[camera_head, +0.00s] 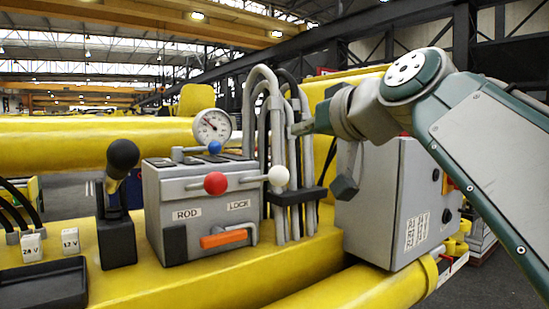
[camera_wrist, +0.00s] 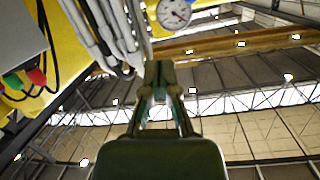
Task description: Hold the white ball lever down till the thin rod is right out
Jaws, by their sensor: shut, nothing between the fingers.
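The white ball lever (camera_head: 278,176) sticks out to the right from the front of the grey valve box (camera_head: 205,232), near the label LOCK. Its arm looks about level. My gripper (camera_head: 297,128) is shut and empty, above and to the right of the white ball, near the tops of the hoses and apart from the lever. In the wrist view my gripper (camera_wrist: 160,72) shows closed fingers, with the ball lever out of view. I cannot make out the thin rod in either view.
A red ball lever (camera_head: 215,183) and a blue ball (camera_head: 214,147) are on the valve box, with an orange handle (camera_head: 223,239) below. A gauge (camera_head: 212,126) stands behind. Grey hoses (camera_head: 275,110) rise close to my gripper. A grey cabinet (camera_head: 385,205) stands at right.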

